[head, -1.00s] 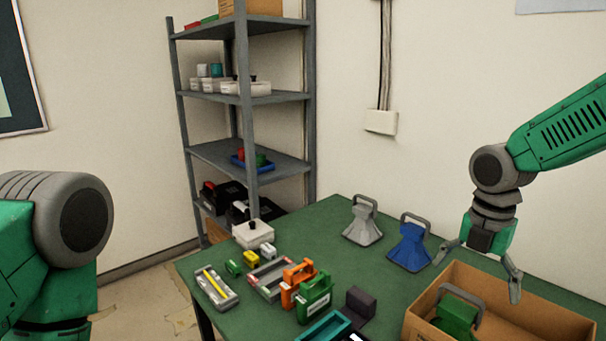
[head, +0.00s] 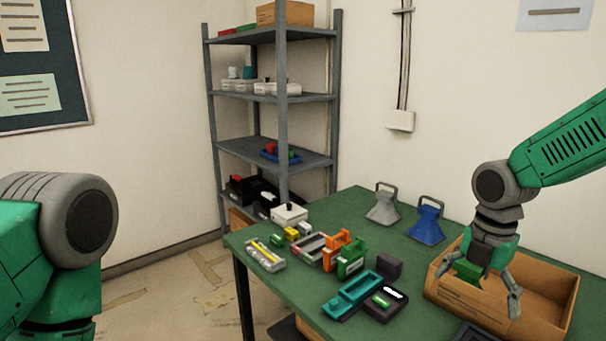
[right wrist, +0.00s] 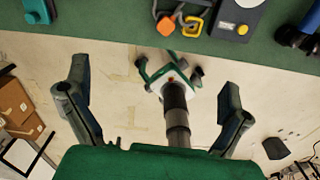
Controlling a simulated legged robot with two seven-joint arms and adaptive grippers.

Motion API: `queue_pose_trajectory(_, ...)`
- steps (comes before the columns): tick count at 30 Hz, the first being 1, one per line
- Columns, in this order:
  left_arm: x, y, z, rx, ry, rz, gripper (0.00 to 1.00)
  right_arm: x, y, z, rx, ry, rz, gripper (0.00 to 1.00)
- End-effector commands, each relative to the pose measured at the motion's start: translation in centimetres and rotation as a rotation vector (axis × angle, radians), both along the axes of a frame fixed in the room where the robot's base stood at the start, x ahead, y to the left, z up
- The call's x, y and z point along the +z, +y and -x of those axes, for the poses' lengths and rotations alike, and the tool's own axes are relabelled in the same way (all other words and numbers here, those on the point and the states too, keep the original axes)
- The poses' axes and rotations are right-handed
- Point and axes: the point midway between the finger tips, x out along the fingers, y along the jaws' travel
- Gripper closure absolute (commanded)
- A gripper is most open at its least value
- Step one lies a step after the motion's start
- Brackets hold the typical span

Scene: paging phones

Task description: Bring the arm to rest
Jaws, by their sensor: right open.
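My right gripper (head: 480,288) is open, pointing down in front of the cardboard box (head: 545,325) in the head view.
The green table (head: 300,290) carries a grey handled weight (head: 383,205), a blue one (head: 427,222), an orange piece (head: 336,250), a green piece (head: 351,265) and a teal tray (head: 352,295). A metal shelf (head: 283,130) stands behind. Floor left of the table is clear.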

Motion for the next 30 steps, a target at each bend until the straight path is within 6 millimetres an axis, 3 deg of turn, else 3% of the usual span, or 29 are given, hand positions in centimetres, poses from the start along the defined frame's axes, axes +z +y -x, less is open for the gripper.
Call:
queue_pose_trajectory(7, 0.0, 0.0, 0.0, 0.002, -0.001, -0.001, 0.48, -5.3, 0.9, 1.8, -0.198, 0.015, -0.047, 0.0)
queue_pose_trajectory(14, 0.0, 0.0, 0.0, 0.0, -0.001, 0.0, 0.48, -12.1, 3.0, 5.7, -0.521, 0.046, -0.09, 0.0)
queue_pose_trajectory(17, 0.0, 0.0, 0.0, 0.0, 0.0, 0.0, 0.48, -15.8, 4.4, 8.6, -0.728, 0.066, -0.098, 0.0)
queue_pose_trajectory(22, 0.0, 0.0, 0.0, 0.001, 0.0, 0.0, 0.48, -22.6, 5.8, 16.4, -1.243, 0.093, -0.085, 0.0)
queue_pose_trajectory(25, 0.0, 0.0, 0.0, 0.001, 0.0, -0.001, 0.48, -25.0, 5.5, 20.7, -1.53, 0.08, -0.069, 0.0)
queue_pose_trajectory(30, 0.0, 0.1, 0.0, 0.002, 0.0, -0.001, 0.48, -27.1, 3.8, 26.6, -1.911, 0.032, -0.05, 0.0)
